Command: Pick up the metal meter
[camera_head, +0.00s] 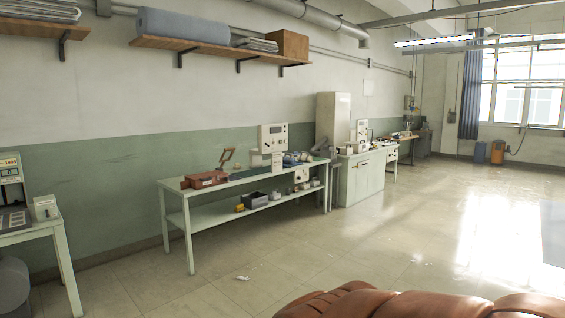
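My gripper is not in view. I cannot pick out the metal meter for certain. A pale boxy instrument with a dark display (273,138) stands on the long white workbench (178,196) against the wall and could be a meter. Several small items lie beside it, too small to make out. Another pale instrument with a display panel (11,170) stands on a table at the left edge. A small pale box (45,208) sits to its right.
A brown leather seat (400,305) fills the bottom right foreground. On the workbench are an open red-brown case (206,180) and, on its lower shelf, a dark grey bin (255,200). A white cabinet (362,178) stands beyond. The tiled floor (420,220) is mostly clear.

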